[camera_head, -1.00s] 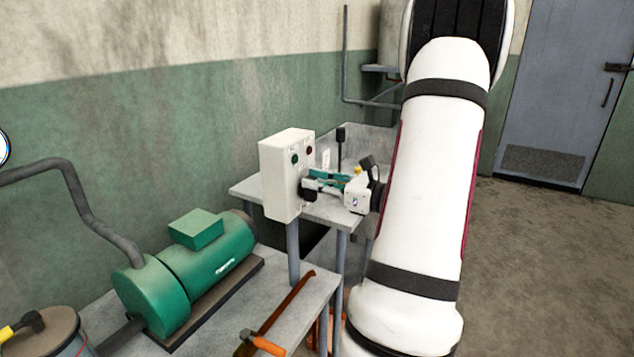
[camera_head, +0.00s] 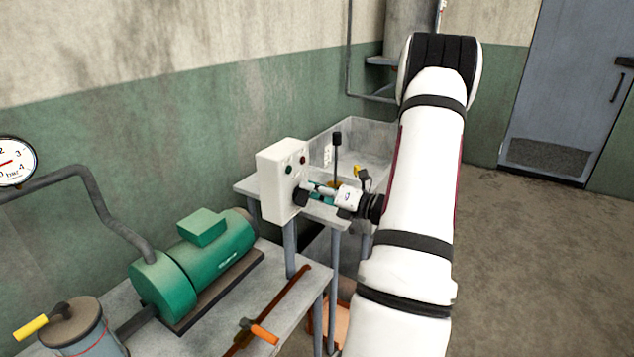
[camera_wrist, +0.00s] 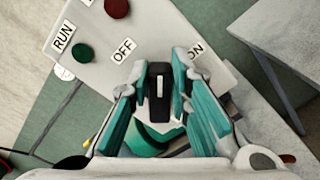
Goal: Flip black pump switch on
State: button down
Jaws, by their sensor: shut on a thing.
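A green lamp (camera_wrist: 79,52) and a red button (camera_wrist: 117,7) are above the switch. A tank (camera_head: 352,150) with a black-tipped lever (camera_head: 336,150) is behind my gripper.

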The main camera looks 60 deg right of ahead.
jog(key=shift+d+f+m+p, duration=0.1)
jog(key=shift+f+m+p, duration=0.2)
jog(key=shift+m+p, duration=0.8)
jog(key=shift+d+f+m+p, duration=0.15)
jog(key=shift+f+m+p, duration=0.2)
jog(key=shift+m, duration=1.5)
jog(key=shift+d+f+m+p, duration=0.1)
jog(key=shift+f+m+p, duration=0.1)
jog(key=shift+m+p, duration=0.95)
jog(key=shift+m+b, duration=0.3)
jog(key=shift+m, duration=0.2)
jog(key=c, duration=1.5)
grip_release()
jog(key=s, duration=0.8)
jog(key=s+d, duration=0.1)
jog(key=s, duration=0.3)
